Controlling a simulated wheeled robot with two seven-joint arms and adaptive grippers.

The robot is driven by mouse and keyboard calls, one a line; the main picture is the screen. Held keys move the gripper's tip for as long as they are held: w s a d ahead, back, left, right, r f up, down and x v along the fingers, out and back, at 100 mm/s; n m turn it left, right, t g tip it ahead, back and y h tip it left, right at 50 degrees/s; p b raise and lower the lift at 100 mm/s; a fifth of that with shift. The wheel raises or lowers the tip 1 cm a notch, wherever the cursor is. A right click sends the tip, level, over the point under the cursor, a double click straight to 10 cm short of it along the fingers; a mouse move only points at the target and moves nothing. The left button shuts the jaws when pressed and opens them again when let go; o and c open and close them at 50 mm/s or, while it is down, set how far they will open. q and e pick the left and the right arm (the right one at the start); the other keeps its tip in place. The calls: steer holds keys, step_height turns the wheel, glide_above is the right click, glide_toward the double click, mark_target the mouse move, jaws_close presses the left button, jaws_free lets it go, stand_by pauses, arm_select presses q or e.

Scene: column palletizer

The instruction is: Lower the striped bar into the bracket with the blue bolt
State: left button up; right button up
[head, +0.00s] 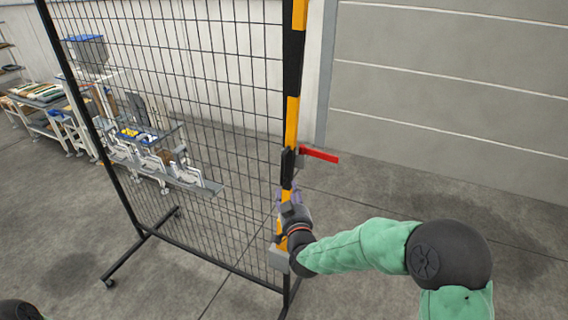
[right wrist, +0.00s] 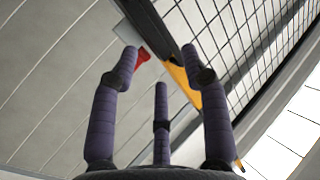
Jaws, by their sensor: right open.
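The yellow and black striped bar (head: 292,118) stands upright along the right edge of a mesh panel in the head view. Its yellow part also shows beyond my fingers in the right wrist view (right wrist: 181,77). A red handle (head: 319,155) sticks out to the right from a dark fitting on the bar; it also shows in the right wrist view (right wrist: 142,57). My right gripper (head: 289,194) is at the bar below the handle, with its purple fingers open and nothing clearly held. A grey block (head: 278,258) sits at the bar's lower part. I see no blue bolt.
The black-framed mesh panel (head: 130,225) stands on feet on the grey floor. Behind it are benches with white fixtures (head: 190,174) and a blue-edged tray (head: 139,135). A grey wall (head: 450,90) is at the right. The floor between panel and wall looks clear.

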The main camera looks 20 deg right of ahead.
steer(key=p, duration=0.2)
glide_above(284, 181)
steer(key=s, duration=0.1)
steer(key=shift+a+r, duration=0.25)
jaws_close()
